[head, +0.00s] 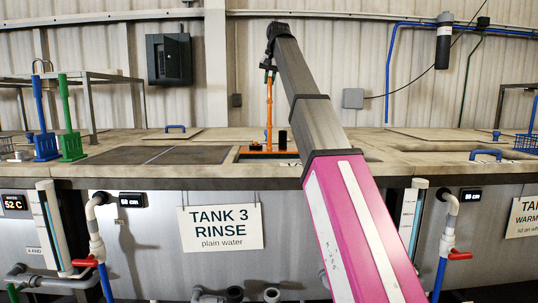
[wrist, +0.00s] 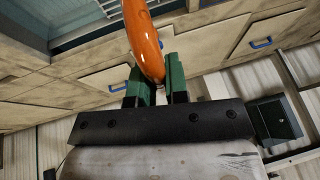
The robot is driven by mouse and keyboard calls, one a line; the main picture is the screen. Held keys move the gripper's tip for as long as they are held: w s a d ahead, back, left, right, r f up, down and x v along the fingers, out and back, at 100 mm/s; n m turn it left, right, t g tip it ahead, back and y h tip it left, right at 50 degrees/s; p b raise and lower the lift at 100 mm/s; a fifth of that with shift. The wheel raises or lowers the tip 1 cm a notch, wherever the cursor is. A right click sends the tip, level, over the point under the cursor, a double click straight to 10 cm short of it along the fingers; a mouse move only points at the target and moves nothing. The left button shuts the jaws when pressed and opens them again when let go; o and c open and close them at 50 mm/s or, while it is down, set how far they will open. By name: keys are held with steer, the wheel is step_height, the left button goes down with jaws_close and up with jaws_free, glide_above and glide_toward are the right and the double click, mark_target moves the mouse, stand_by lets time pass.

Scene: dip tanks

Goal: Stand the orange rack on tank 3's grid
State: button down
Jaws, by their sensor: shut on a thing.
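The orange rack (head: 268,112) stands upright in the head view, with a tall post and a flat base carrying small dark pieces. Its base is at the opening in the deck above the sign "TANK 3 RINSE" (head: 220,228). I cannot tell whether the base touches a grid or hangs just above it; the grid itself is not clearly seen. My gripper (head: 269,72) is shut on the top of the post. In the wrist view, the orange handle (wrist: 143,38) passes between the green fingers of my gripper (wrist: 158,84).
A dark two-part panel (head: 155,155) lies left of the rack. Blue (head: 43,130) and green (head: 68,125) upright handles stand at the far left. A lid with a blue handle (head: 486,155) is at right. A blue basket (head: 527,143) sits at the right edge.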

steer(key=shift+w+f, duration=0.1)
steer(key=shift+f, duration=4.85)
steer(key=c, duration=1.1)
jaws_free()
steer(key=shift+f, duration=0.15)
step_height(320, 180, up, 11)
glide_above(269, 104)
steer(key=d, duration=0.2)
steer(key=shift+w+d, duration=0.2)
steer(key=shift+w, duration=0.1)
steer(key=shift+s, duration=0.1)
